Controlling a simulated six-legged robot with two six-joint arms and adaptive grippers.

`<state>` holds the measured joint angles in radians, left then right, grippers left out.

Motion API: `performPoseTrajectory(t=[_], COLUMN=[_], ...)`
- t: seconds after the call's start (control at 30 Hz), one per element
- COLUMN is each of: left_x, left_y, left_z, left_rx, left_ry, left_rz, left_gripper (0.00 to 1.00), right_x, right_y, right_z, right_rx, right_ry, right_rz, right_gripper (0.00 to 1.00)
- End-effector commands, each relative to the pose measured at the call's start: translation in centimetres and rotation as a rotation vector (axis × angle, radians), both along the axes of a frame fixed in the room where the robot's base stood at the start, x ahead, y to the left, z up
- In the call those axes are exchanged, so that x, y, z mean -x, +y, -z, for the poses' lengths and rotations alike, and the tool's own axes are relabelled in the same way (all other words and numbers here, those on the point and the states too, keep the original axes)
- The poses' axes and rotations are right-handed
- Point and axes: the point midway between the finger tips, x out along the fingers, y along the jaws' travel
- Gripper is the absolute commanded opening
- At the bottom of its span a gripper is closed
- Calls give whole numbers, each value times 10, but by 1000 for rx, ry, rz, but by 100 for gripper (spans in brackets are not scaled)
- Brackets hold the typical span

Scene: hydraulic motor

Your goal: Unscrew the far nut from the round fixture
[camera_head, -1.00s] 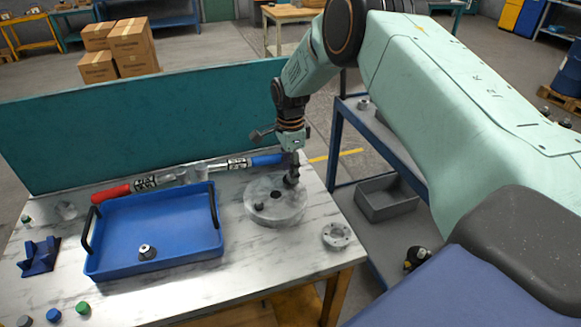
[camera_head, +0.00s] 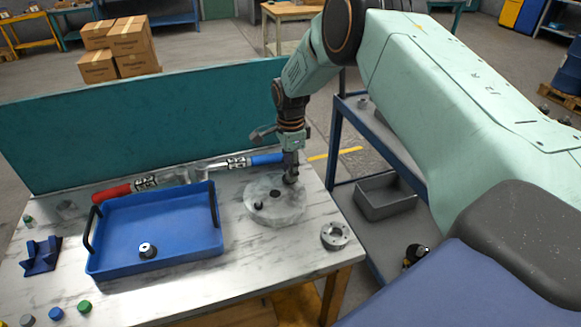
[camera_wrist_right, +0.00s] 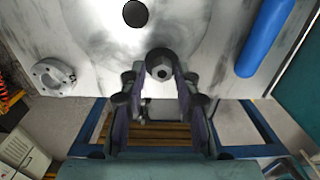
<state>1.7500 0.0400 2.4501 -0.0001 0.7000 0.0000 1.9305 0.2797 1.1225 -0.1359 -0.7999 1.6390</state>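The round fixture (camera_head: 262,213) is a pale grey marbled disc on the table, with a dark centre hole. A small dark nut (camera_head: 258,205) sits on its near side. The far nut (camera_wrist_right: 161,66) is at the fixture's far right edge. My right gripper (camera_head: 290,178) points down over it, and its fingertips (camera_wrist_right: 161,77) lie on both sides of the nut and appear closed on it. In the head view the fingers mostly hide this nut. Another nut (camera_head: 147,250) lies in the blue tray (camera_head: 180,230). My left gripper is not in view.
A flanged metal ring (camera_head: 335,235) lies right of the fixture near the table edge. A red-and-blue bar tool (camera_head: 190,176) lies behind the tray. A teal panel (camera_head: 140,125) stands along the table's back. A grey bin (camera_head: 385,197) sits on the shelf at right.

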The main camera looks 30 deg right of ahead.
Motion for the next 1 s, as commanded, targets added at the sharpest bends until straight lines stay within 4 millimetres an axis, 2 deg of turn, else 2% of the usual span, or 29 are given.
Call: performPoseTrajectory(t=[0.03, 0.33, 0.57, 0.9, 1.0], left_x=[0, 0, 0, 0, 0], left_y=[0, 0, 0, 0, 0], left_z=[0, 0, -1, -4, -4], left_rx=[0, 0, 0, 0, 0], left_ry=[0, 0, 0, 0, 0], left_rz=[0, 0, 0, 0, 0], left_gripper=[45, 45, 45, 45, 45], right_x=[0, 1, 1, 2, 2], right_y=[0, 0, 0, 0, 0], right_z=[0, 0, 0, -1, -1], right_rx=[0, -1, -1, -3, -3], right_ry=[0, 3, 5, 6, 6], right_rz=[0, 0, -48, -421, -484], right_gripper=[25, 0, 0, 0, 0])
